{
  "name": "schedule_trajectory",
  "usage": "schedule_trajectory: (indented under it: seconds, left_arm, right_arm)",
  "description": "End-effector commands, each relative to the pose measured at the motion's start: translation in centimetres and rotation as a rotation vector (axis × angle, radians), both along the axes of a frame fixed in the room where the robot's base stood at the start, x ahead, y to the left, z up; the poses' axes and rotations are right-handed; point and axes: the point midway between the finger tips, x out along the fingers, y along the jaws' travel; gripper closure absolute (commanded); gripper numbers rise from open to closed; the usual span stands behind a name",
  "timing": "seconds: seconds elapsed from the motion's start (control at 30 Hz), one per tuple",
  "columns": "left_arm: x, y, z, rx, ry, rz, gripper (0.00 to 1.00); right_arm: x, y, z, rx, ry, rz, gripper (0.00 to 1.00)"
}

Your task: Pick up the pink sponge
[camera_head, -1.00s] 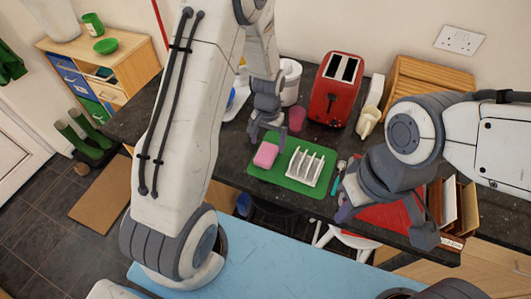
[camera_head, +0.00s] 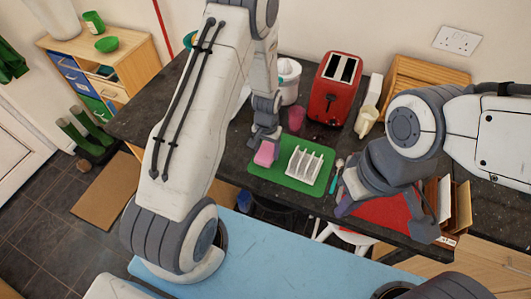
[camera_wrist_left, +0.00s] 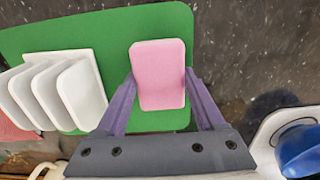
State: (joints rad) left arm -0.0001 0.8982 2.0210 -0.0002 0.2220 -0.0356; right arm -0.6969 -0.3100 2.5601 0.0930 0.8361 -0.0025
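The pink sponge (camera_head: 265,156) lies on the green mat (camera_head: 312,186), left of a white rack (camera_head: 304,165). My left gripper (camera_head: 262,142) is just above and behind it in the head view. In the left wrist view the sponge (camera_wrist_left: 158,72) sits between the two purple fingers of the left gripper (camera_wrist_left: 160,78). The fingers are apart, one along each side of it; I cannot tell whether they touch it. My right gripper (camera_head: 385,220) appears open, its fingers apart over a red object, with nothing seen held.
A red toaster (camera_head: 336,90), a white container (camera_head: 288,82) and a pink cup (camera_head: 296,119) stand behind the mat. The rack (camera_wrist_left: 60,92) is close beside the left finger in the wrist view. Utensils (camera_head: 337,174) lie right of the mat.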

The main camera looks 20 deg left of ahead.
Motion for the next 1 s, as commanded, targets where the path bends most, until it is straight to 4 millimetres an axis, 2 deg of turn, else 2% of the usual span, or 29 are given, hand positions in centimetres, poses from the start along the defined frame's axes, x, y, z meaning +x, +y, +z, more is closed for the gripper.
schedule_trajectory:
  seconds: [0.37,0.47,0.63,0.7,1.0]
  left_arm:
    - [0.0,0.0,0.7,0.000,-0.001,0.000,0.80]
    - [0.1,0.0,1.5,0.000,-0.003,0.000,0.80]
    - [0.1,0.0,4.1,0.000,-0.007,0.000,0.80]
    - [1.0,-1.8,4.8,0.000,-0.007,-0.007,0.80]
    - [3.9,-7.4,8.7,-0.001,-0.006,-0.004,0.80]
  right_arm:
    - [0.0,0.0,-0.4,0.000,0.000,-0.001,1.00]
    - [0.0,0.0,-0.9,0.000,0.000,-0.001,1.00]
    - [0.0,0.0,-2.1,0.000,0.000,-0.003,1.00]
    - [0.0,0.0,-2.8,0.000,0.000,-0.004,1.00]
    - [0.0,0.0,-4.9,0.000,0.000,-0.005,1.00]
